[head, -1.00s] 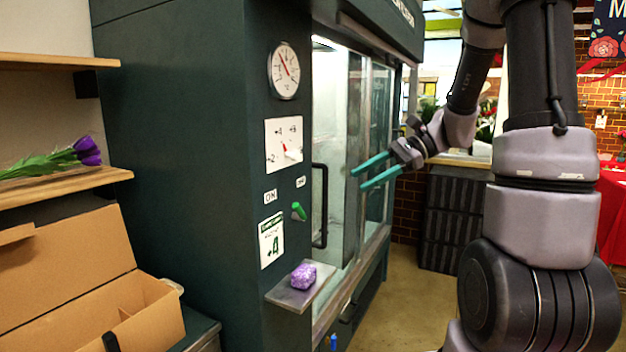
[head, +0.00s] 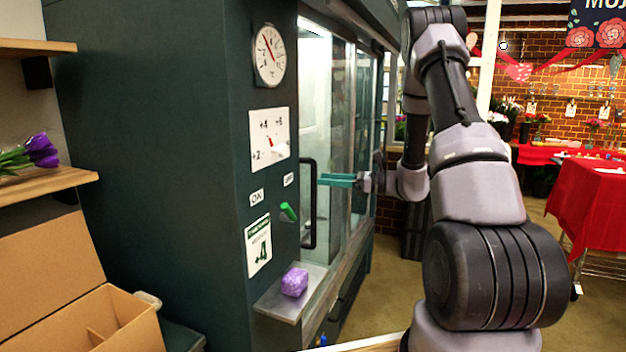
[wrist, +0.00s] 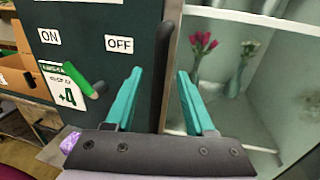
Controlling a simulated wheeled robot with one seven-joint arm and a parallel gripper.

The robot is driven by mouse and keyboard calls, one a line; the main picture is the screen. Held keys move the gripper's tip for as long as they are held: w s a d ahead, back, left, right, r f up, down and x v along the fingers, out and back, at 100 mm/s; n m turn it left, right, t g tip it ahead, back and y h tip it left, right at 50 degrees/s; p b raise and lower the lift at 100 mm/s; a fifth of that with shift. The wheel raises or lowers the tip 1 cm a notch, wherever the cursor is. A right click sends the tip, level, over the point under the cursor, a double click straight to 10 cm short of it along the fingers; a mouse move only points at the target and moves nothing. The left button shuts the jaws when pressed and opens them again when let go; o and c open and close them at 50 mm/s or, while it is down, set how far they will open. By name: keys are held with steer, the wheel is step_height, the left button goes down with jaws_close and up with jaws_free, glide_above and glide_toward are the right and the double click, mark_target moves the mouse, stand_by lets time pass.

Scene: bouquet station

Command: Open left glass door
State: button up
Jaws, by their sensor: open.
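The left glass door (head: 337,120) is the near pane on the front of the dark green cabinet and looks closed. Its black vertical bar handle (head: 309,235) is at the door's left edge. My gripper (head: 320,180) has teal fingers and is at about mid-height of the handle, just beside it in the head view. In the wrist view my gripper (wrist: 160,72) is open, with the dark handle (wrist: 176,18) running between the two fingers. I cannot tell whether a finger touches the handle.
A small shelf (head: 277,303) with a purple block (head: 294,282) juts out below the handle. Pink flowers (wrist: 203,43) stand inside.

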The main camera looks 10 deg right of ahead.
steer(key=shift+x, duration=2.3)
steer(key=shift+c, duration=0.2)
jaws_close()
